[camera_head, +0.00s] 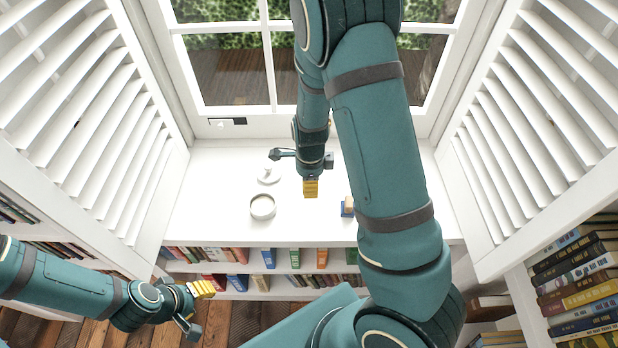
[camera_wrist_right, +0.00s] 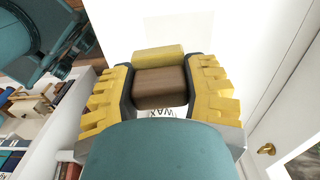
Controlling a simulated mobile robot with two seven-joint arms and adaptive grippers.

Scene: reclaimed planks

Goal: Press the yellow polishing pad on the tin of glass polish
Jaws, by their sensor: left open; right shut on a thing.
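My right gripper (camera_head: 311,187) is over the white sill (camera_head: 225,165) in the head view. In the right wrist view its yellow fingers (camera_wrist_right: 160,95) are shut on the brown body of a block, the polishing pad (camera_wrist_right: 158,56), whose yellow part shows beyond the fingers. An open round white tin (camera_head: 262,206) stands on the sill, left of and nearer than the gripper; its label is unreadable here. A white round piece (camera_head: 269,176) lies behind it. Lettering "WAX" (camera_wrist_right: 176,113) shows partly below the held block. My left gripper (camera_head: 197,302) is open and empty, low at left.
White shutters (camera_head: 90,125) flank the sill. Books (camera_head: 235,254) fill shelves below its front edge. The sill's left part is clear.

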